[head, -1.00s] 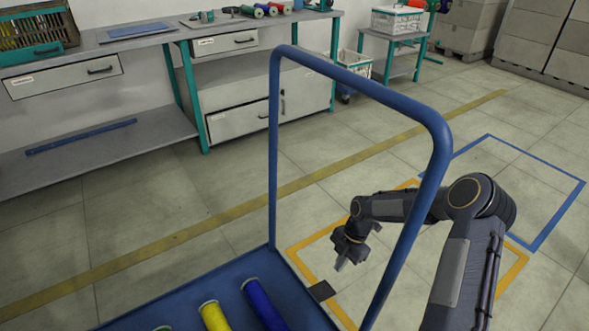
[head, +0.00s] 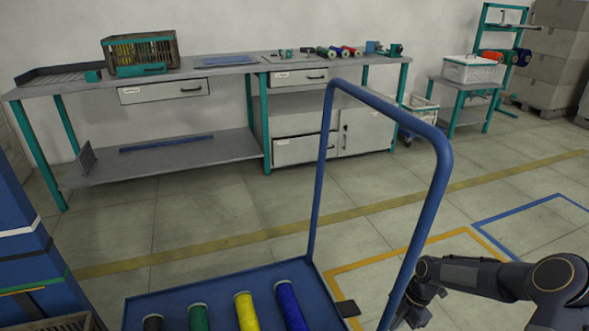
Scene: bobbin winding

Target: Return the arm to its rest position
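My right arm (head: 485,277) comes in from the lower right and reaches left to the cart's blue handle. My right gripper (head: 400,321) hangs at its end, low beside the handle post and near the bottom edge of the picture. The post and the frame edge hide part of it, and I cannot tell whether its fingers are open. No held object shows at it. My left arm and gripper are not in view.
The blue cart (head: 235,280) carries black (head: 153,323), green (head: 198,317), yellow (head: 246,312) and blue (head: 290,306) bobbins. Its handle (head: 440,160) rises beside my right arm. A workbench (head: 225,71) stands behind, with open floor (head: 225,195) between. A blue structure (head: 32,255) is at left.

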